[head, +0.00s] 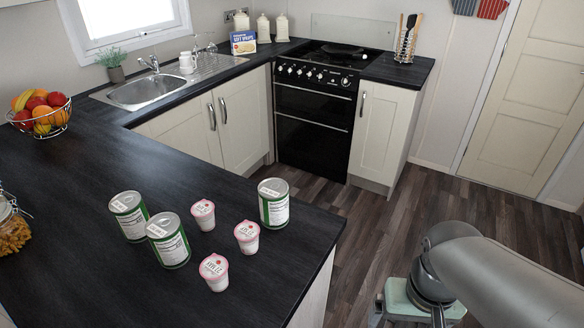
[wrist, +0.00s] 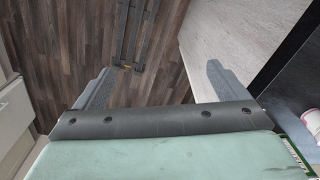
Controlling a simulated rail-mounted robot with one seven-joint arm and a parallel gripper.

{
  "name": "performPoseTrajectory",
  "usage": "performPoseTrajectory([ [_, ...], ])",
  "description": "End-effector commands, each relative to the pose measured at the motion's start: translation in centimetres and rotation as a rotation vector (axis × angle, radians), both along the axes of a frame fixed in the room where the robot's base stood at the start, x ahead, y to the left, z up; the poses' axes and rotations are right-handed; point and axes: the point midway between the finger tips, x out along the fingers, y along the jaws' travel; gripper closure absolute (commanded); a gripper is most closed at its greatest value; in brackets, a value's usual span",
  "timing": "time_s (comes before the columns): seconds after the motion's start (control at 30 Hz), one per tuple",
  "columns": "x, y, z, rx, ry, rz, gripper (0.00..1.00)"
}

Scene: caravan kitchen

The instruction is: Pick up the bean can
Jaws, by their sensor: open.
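Three cans with green and white labels stand upright on the dark worktop in the head view: one at left (head: 129,218), one in front of it (head: 168,243), and one at right near the worktop's edge (head: 274,205). Which is the bean can I cannot tell, as the labels are too small to read. My gripper (wrist: 160,85) is open and empty in the wrist view, with its fingers apart over floor and the pale side panel. In the head view it is at the lower right, beyond the worktop's edge and away from the cans.
Pink-lidded cups (head: 203,214), (head: 247,237) and (head: 214,272) stand among the cans; one cup (wrist: 311,108) shows at the wrist view's right edge. A fruit basket (head: 42,118) and a pasta jar (head: 12,232) are at left. The worktop's middle (head: 90,165) is clear.

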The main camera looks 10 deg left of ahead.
Motion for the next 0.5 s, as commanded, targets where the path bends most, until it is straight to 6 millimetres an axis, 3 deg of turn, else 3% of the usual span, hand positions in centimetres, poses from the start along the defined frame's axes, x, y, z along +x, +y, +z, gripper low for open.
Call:
performPoseTrajectory([
  [0.3, 0.3, 0.7, -0.1, 0.036, 0.005, -0.047, 0.07],
  [0.37, 0.7, 1.9, -0.1, 0.096, 0.014, -0.125, 0.07],
  [0.5, 3.1, 6.7, 0.4, 0.349, 0.087, -0.481, 0.07],
])
